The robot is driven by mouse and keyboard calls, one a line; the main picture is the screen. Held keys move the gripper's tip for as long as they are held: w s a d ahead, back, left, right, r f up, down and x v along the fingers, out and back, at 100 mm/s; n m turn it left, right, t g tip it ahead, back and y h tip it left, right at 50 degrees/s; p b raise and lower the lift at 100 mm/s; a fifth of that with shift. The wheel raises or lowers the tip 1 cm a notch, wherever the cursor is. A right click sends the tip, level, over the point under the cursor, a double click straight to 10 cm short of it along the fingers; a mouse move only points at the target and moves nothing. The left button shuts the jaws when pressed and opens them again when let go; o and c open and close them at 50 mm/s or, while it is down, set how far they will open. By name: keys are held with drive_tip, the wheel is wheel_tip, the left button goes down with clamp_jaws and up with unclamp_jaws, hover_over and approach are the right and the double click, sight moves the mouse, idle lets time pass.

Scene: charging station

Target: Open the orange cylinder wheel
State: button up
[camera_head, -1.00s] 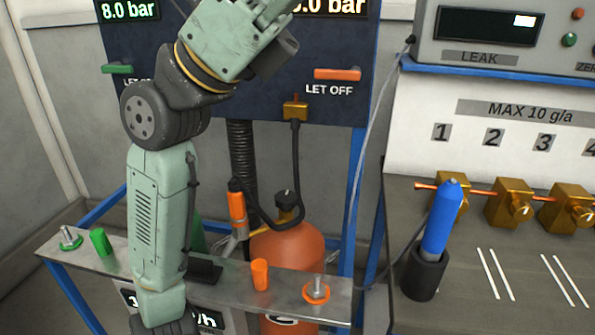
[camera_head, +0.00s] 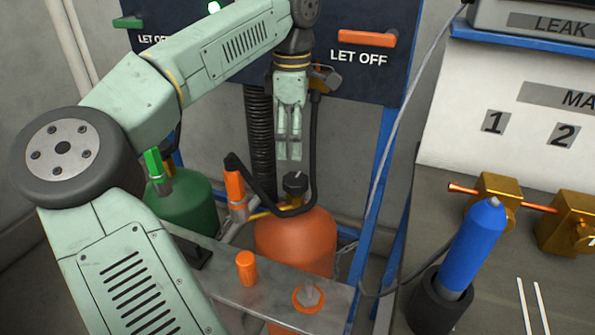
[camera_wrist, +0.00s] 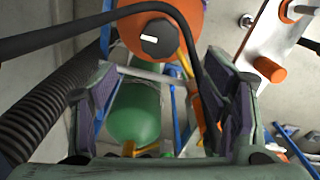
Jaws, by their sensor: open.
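The orange cylinder (camera_head: 296,240) stands behind the metal shelf in the head view. Its black wheel (camera_head: 295,184) sits on top, with a black hose beside it. My gripper (camera_head: 288,153) points down just above the wheel, apart from it. In the wrist view the black wheel (camera_wrist: 159,38) with a white mark lies at the top centre, on the orange cylinder (camera_wrist: 190,14). The two open fingers (camera_wrist: 165,105) stand at left and right below it, with nothing between them touching. The hose passes between the fingers and the wheel's right side.
The green cylinder (camera_head: 185,203) stands to the left. An orange-handled hose nozzle (camera_head: 235,190) is close to the orange cylinder's left. The metal shelf (camera_head: 250,285) runs in front, with an orange cap (camera_head: 246,268). A ribbed black hose (camera_head: 260,140) hangs behind.

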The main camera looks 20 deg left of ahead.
sight(294, 179)
wheel_tip(294, 179, down, 9)
drive_tip(key=shift+d+f+p, duration=0.1)
drive_tip(key=shift+f+p, duration=0.05)
drive_tip(key=shift+p, duration=0.15)
drive_tip(key=shift+c, duration=0.2)
drive_tip(key=c, duration=1.1)
